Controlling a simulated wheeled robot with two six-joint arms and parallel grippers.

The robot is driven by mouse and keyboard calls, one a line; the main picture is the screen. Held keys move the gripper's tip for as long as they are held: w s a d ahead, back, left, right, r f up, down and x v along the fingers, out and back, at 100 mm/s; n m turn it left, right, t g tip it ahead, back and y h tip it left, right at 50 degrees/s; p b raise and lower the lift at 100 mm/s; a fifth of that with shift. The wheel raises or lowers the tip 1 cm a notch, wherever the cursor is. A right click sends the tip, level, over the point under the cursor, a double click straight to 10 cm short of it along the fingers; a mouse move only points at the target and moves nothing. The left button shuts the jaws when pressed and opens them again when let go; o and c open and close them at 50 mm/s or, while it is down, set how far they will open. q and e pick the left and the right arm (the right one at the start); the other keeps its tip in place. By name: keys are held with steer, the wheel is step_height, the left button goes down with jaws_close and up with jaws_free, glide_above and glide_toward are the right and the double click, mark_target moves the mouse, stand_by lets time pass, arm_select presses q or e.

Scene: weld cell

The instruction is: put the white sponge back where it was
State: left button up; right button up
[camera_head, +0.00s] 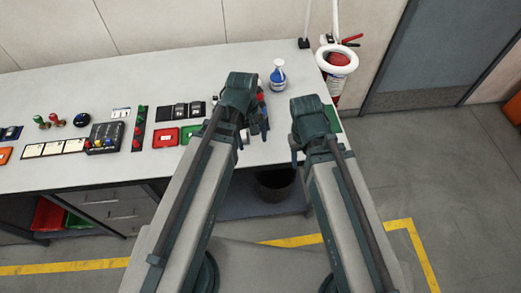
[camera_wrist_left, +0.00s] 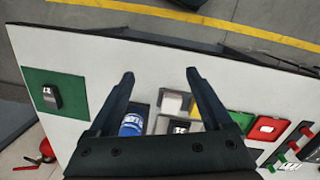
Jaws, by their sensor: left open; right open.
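In the head view my left gripper (camera_head: 241,122) hides most of that area. My right gripper (camera_head: 309,142) is open at the bench's right front edge, its fingers largely hidden by its own arm. A green mat (camera_wrist_left: 70,83) carries a small grey labelled item (camera_wrist_left: 47,97).
A blue spray bottle (camera_head: 278,76) stands at the back right. Red (camera_head: 165,137) and green trays (camera_head: 190,134) lie left. A dark bin (camera_head: 275,184) stands below.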

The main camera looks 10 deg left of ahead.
arm_select(q)
steer(key=s+d+m+y, duration=0.2)
steer(key=s+d+m, duration=0.2)
steer(key=m, duration=0.5)
steer(key=shift+s+d+m, duration=0.15)
steer(key=shift+s+m, duration=0.25)
steer(key=shift+s, duration=0.25)
steer(key=shift+f, duration=0.1)
